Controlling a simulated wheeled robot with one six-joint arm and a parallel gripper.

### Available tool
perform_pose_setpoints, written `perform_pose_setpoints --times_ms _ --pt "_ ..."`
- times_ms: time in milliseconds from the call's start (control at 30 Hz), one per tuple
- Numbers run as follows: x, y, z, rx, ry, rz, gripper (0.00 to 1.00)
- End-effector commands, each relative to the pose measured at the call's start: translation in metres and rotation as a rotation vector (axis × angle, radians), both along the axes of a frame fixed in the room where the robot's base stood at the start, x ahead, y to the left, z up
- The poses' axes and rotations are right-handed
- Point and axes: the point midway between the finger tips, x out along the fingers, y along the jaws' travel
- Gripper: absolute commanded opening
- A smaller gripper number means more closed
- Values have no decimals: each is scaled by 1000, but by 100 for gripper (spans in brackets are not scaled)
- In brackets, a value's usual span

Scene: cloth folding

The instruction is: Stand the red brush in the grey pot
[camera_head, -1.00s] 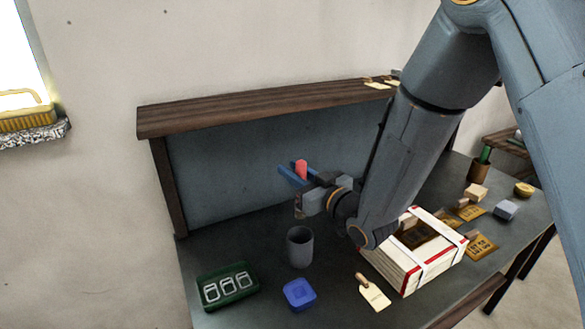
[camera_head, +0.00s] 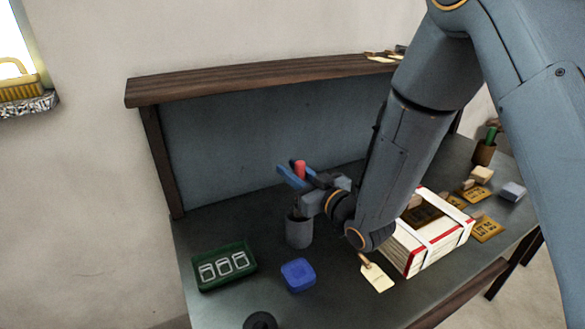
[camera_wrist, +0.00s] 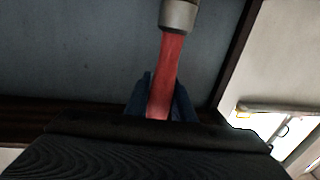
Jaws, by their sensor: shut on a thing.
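The red brush (camera_head: 300,168) is upright in my gripper (camera_head: 298,176), its red handle end showing above the blue fingers. In the wrist view the red handle (camera_wrist: 165,75) runs between the fingers (camera_wrist: 160,100) to a grey metal collar (camera_wrist: 178,15) at the top edge; its bristles are out of that view. The grey pot (camera_head: 299,233) stands on the table, just below my gripper in the head view. The brush's lower part shows at the pot's rim, but I cannot tell whether it is inside or behind it.
A green tray with metal clips (camera_head: 224,266) and a blue box (camera_head: 298,274) are in front of the pot. A white-and-red strapped box (camera_head: 425,250) and a tag (camera_head: 377,276) lie to the right. A wooden shelf (camera_head: 250,80) runs behind.

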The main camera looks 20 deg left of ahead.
Motion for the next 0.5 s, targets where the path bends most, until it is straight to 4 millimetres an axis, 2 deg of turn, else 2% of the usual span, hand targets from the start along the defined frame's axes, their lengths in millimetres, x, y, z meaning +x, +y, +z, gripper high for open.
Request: perform_pose_setpoints --times_ms 500 --pt "0 0 -38 0 -1 0 0"
